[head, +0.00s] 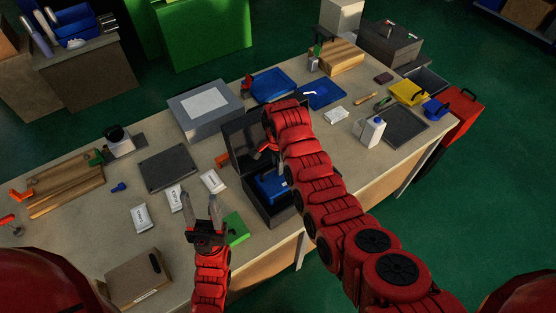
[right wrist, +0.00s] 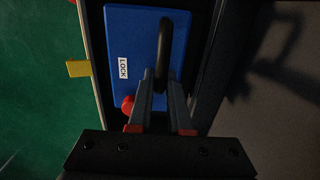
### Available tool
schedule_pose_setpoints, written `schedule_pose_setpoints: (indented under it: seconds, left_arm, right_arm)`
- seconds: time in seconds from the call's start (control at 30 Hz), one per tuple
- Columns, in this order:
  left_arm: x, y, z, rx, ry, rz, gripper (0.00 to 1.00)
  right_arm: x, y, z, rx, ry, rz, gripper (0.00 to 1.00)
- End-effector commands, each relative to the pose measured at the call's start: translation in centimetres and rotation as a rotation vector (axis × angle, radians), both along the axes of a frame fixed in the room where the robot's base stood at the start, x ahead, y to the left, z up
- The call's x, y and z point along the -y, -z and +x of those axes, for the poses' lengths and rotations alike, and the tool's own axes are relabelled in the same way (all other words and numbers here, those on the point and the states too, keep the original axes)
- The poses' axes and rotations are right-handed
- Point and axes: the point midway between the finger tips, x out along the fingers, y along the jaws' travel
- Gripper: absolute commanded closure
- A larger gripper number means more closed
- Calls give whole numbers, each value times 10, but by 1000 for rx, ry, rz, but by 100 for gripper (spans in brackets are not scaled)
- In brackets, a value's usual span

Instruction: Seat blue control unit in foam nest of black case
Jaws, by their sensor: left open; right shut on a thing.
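The black case (head: 291,207) stands open at the middle of the bench front, its lid (head: 237,135) raised at the back. The blue control unit (head: 269,187) is in the case opening, partly hidden by my right arm. In the right wrist view the unit (right wrist: 130,60) shows a LOCK label, a red knob and a black handle. My right gripper (right wrist: 162,80) is shut on that handle. Dark case walls run along the unit's sides; I cannot tell whether it rests fully in the foam. My left gripper (head: 203,208) is open and empty, left of the case.
A green piece (head: 236,228) lies between my left gripper and the case. White packets (head: 175,198) and a dark plate (head: 167,167) lie to the left. A grey box (head: 205,108) stands behind the case. A white bottle (head: 369,133) stands right of my right arm.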

Motion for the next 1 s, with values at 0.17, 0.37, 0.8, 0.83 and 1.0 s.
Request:
schedule_pose_setpoints:
  seconds: [0.17, 0.37, 0.8, 0.83, 1.0]
  left_arm:
    - [0, -9, 0, 0, 0, 0, 50]
    - [0, -12, 0, 0, 0, 0, 50]
    - [0, -10, 0, 0, 0, 0, 50]
    - [0, -10, 0, 0, 0, 0, 50]
    - [0, -10, 0, 0, 0, 0, 50]
  right_arm:
    - [0, 12, 0, -2, -1, -1, 100]
    - [0, 25, 0, 0, 0, 1, 100]
    - [0, 27, 1, 2, 0, 2, 61]
    - [0, 27, 1, 2, 0, 2, 56]
    - [0, 28, 0, 2, 0, 1, 53]
